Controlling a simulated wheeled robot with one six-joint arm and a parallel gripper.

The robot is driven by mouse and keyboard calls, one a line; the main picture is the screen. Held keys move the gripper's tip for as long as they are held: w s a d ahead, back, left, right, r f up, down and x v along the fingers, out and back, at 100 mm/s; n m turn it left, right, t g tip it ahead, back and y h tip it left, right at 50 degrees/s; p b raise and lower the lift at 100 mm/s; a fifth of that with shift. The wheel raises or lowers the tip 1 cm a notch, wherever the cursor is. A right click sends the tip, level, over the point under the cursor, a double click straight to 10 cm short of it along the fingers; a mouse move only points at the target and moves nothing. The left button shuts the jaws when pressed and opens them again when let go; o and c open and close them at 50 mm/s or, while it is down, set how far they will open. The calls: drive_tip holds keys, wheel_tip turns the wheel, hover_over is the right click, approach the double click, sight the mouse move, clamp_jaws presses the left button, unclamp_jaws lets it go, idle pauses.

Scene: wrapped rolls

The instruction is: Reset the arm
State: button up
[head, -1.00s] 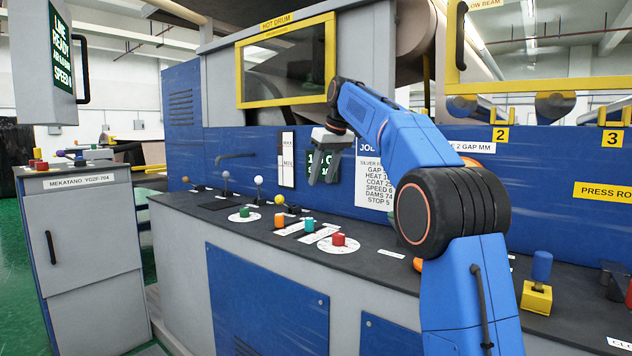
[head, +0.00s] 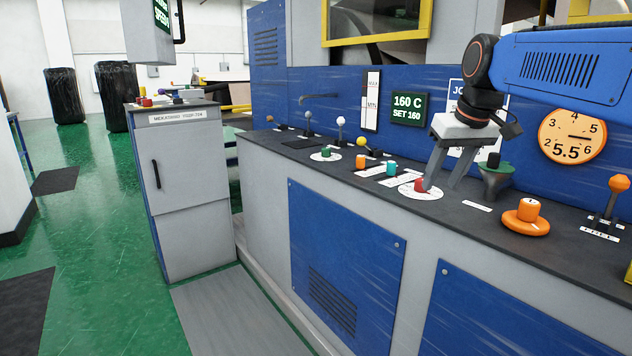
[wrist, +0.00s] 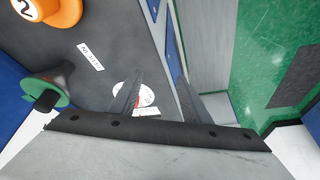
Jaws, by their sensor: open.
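My gripper (head: 442,188) hangs down over the dark console top (head: 470,208), its two grey fingers apart with nothing between them. In the head view one fingertip overlaps the red knob (head: 420,185) on its white dial; I cannot tell if they touch. The wrist view also shows my gripper (wrist: 160,78) with its fingers spread, and a sliver of the red knob (wrist: 137,102) behind one finger. My blue arm reaches in from the right edge of the head view.
A green-topped funnel-shaped control (head: 495,178) and an orange knob (head: 527,212) stand right of my gripper. Teal (head: 391,168) and orange (head: 361,161) buttons are to its left. The blue panel wall with a round orange gauge (head: 572,137) rises behind. Green floor (head: 100,260) at left is open.

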drive_tip(key=s+d+f+m, duration=0.1)
drive_tip(key=s+f+m, duration=0.1)
drive_tip(key=s+f, duration=2.3)
drive_tip(key=shift+s+f+h, duration=0.15)
drive_tip(key=shift+s+h, duration=0.25)
drive_tip(key=shift+s, duration=0.3)
